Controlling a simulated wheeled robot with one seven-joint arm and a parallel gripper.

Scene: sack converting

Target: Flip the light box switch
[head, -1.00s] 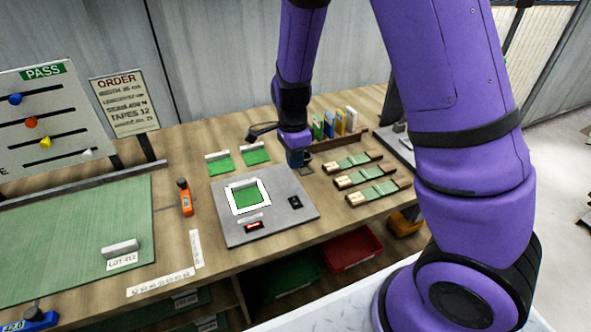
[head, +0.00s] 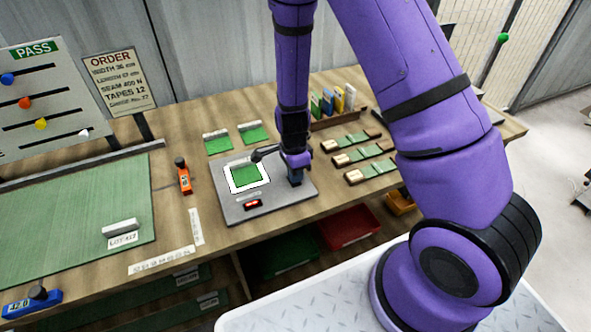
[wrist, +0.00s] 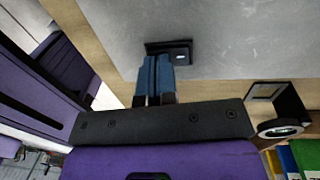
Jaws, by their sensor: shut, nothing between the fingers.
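The light box (head: 240,212) is a grey panel on the bench with a lit white square (head: 234,187) and a green swatch on it. A small red indicator (head: 252,204) sits at its front. The black switch (wrist: 167,46) shows in the wrist view, right at the tips of my gripper (wrist: 155,58). My gripper (head: 296,182) is shut and empty, with blue fingers pointing down over the right part of the box. The fingers hide the switch in the head view and part of it in the wrist view. I cannot tell whether they touch it.
A black folding magnifier (wrist: 280,110) stands close beside my gripper in the wrist view. Wooden holders with green strips (head: 358,154) lie right of the box. An orange tool (head: 183,176) lies to its left. Two green swatches (head: 252,133) lie behind it.

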